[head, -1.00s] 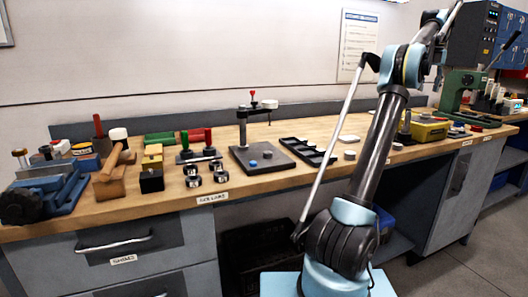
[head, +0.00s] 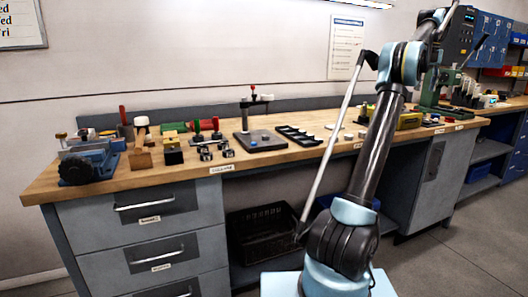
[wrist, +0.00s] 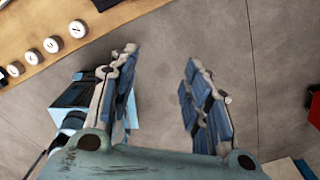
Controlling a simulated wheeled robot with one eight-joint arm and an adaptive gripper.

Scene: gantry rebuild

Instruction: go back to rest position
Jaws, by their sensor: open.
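My gripper (wrist: 160,95) shows in the wrist view with its two blue-padded fingers spread apart. Nothing is between them, and the grey floor lies beyond. In the head view my arm rises up and to the right, and the gripper itself is out of that view. The workbench (head: 300,160) stands behind my arm. In the wrist view its wooden edge (wrist: 100,45) crosses the upper left corner, apart from the fingers.
On the bench are a blue vise (head: 90,165), a press stand with a dark base (head: 260,141), a black slotted tray (head: 298,136) and a yellow box (head: 409,120). A black crate (head: 262,232) sits under the bench. The floor at right (head: 460,255) is clear.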

